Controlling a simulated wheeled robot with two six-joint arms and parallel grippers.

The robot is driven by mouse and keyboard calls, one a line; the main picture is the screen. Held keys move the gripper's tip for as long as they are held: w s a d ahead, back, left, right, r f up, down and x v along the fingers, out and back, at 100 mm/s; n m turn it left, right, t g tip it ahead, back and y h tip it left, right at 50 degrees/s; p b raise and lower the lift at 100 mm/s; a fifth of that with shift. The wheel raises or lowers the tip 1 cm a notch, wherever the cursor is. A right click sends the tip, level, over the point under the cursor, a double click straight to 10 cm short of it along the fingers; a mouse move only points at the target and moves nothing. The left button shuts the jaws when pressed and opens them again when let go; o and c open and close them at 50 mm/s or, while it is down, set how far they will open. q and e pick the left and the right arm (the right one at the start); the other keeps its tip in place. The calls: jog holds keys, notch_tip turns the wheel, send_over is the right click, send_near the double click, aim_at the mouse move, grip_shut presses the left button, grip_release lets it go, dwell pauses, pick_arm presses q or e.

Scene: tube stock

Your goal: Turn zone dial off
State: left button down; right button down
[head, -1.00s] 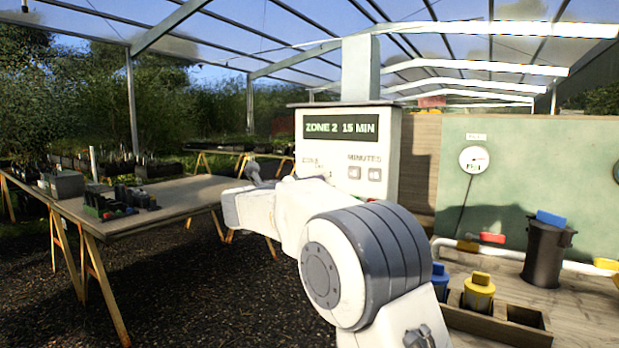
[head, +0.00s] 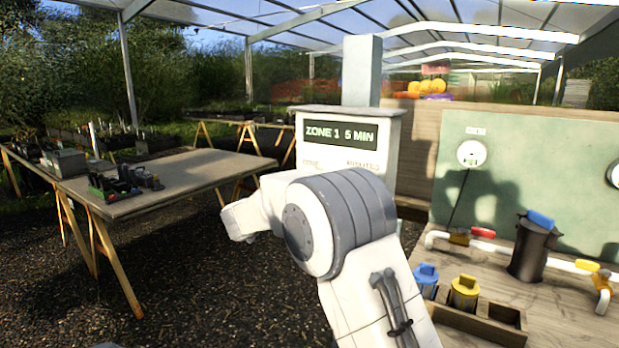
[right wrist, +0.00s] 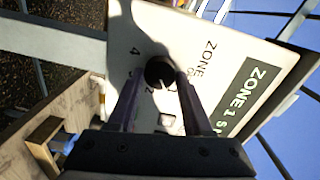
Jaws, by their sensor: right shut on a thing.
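The white controller box (head: 384,160) stands on a grey post in the head view, and its display (head: 341,134) reads "ZONE 1 5 MIN". The zone dial (right wrist: 159,70) is a round black knob on the box face in the right wrist view, with numerals such as 4 and 2 around it. My right gripper (right wrist: 161,77) is shut on the dial, one finger on each side. The dial's pointer is too small to make out. In the head view my right arm hides the dial and the gripper. My left gripper is in neither view.
A wooden bench (head: 540,322) on the right carries a dark canister (head: 530,252), white pipes and a crate holding blue and yellow-topped items. A green panel with gauges stands behind it. A table (head: 185,178) with small items stands at the left over open gravel.

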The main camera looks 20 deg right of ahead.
jog(key=shift+a+f+n+p, duration=0.1)
jog(key=shift+a+n+p, duration=0.05)
jog(key=shift+n+p, duration=5.2)
jog(key=shift+f, duration=0.1)
jog(key=shift+c, duration=1.6)
grip_release()
jog(key=shift+g+h, duration=0.3)
jog(key=shift+g, duration=0.1)
jog(key=b+v, duration=0.2)
jog(key=v, duration=0.8)
jog(key=shift+s+a, duration=0.15)
jog(key=shift+a, duration=0.05)
